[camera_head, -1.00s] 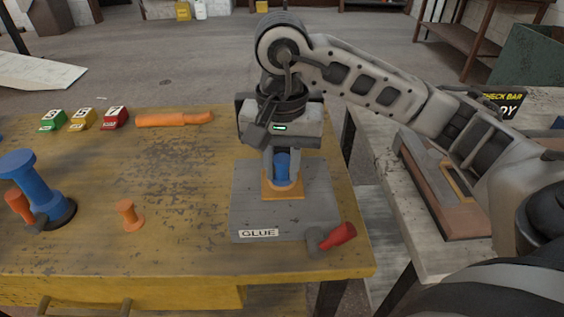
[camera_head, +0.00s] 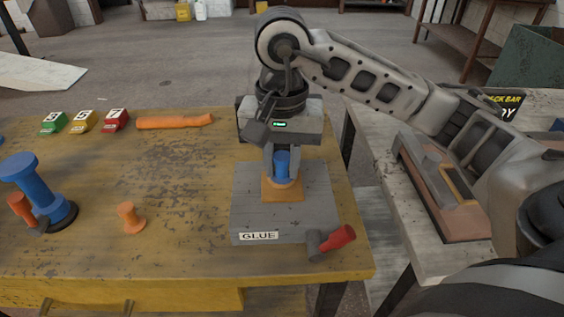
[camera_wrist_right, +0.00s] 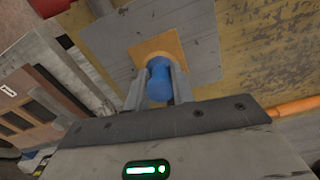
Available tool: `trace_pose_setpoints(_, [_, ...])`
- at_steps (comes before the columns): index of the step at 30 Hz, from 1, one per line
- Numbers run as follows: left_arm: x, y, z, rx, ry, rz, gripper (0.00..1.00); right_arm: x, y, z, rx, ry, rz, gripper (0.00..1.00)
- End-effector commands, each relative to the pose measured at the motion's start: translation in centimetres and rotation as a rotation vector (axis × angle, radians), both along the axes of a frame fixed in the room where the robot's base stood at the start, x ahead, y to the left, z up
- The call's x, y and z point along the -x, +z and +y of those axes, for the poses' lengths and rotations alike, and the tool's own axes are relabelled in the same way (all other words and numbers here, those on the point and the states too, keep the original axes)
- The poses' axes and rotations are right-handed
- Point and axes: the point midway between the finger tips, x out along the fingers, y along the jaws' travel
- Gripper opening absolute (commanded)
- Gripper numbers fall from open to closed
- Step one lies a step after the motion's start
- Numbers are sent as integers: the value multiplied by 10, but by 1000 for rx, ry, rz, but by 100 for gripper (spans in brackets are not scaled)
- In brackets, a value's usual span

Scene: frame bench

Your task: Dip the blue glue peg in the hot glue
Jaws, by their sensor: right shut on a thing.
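My right gripper (camera_head: 282,168) is shut on the blue glue peg (camera_head: 283,163) and points straight down. The peg stands upright between the fingers, over the orange square (camera_head: 283,194) on the grey block labelled GLUE (camera_head: 312,222). Its lower end is at the orange-rimmed opening; how deep it sits is hard to tell. In the right wrist view the blue peg (camera_wrist_right: 159,80) is between both fingers, with the orange square (camera_wrist_right: 160,46) behind it. My left gripper does not show.
A hammer with a red handle (camera_head: 338,238) lies at the block's front right corner. A big blue spool-shaped piece (camera_head: 38,185), an orange peg (camera_head: 130,217) and an orange bar (camera_head: 174,121) are on the yellow table (camera_head: 160,255). Green, yellow and red numbered blocks (camera_head: 115,119) stand behind.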

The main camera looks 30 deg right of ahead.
Motion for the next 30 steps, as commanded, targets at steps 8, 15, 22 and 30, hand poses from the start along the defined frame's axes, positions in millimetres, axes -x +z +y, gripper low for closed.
trace_pose_setpoints(8, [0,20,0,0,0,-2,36,0,27,0,1,0,-1,3])
trace_pose_setpoints(15, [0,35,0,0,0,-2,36,0,46,0,0,-1,0,3])
trace_pose_setpoints(22, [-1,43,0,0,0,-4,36,0,57,0,0,-1,1,3])
trace_pose_setpoints(30, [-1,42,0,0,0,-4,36,0,55,1,0,13,1,3])
